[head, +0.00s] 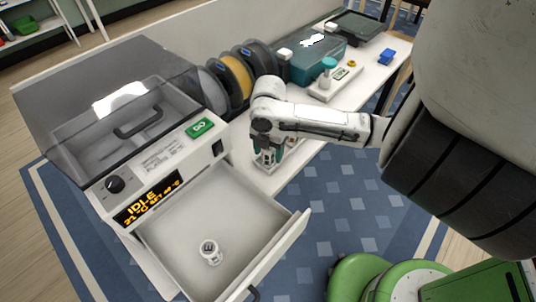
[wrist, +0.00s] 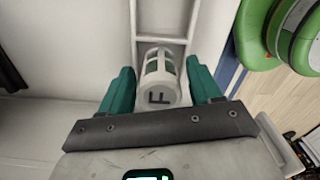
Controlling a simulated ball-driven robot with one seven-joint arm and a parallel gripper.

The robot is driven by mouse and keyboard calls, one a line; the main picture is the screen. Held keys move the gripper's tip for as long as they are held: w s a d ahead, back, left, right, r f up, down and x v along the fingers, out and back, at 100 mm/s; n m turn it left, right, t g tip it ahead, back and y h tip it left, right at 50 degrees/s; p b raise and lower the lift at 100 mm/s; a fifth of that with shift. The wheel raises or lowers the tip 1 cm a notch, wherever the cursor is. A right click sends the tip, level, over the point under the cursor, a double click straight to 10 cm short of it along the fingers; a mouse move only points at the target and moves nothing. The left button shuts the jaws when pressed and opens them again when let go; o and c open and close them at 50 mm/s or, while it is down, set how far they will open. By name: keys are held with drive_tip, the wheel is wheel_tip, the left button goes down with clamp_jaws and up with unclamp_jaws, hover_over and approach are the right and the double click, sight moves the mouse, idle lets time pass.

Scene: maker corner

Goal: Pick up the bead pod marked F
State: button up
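The bead pod marked F (wrist: 161,92), a white caged cylinder with a dark F on its end, lies in view between the two teal fingers of my gripper (wrist: 160,68) in the wrist view. The fingers are apart, with a gap showing on each side of the pod. In the head view, my gripper (head: 267,158) points down at the white bench, right of the machine, and largely hides the pod there. A second white pod (head: 210,252) stands in the open drawer (head: 172,220); its letter is hard to read.
A machine with a clear lid (head: 120,95), a green GO button (head: 200,128) and its drawer pulled out stands left of my gripper. Filament spools (head: 237,77), a teal case (head: 312,62) and a small blue block (head: 387,56) sit along the bench.

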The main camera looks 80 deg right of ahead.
drive_tip(key=c, duration=0.9)
drive_tip(key=shift+r, duration=0.15)
drive_tip(key=shift+c, duration=0.2)
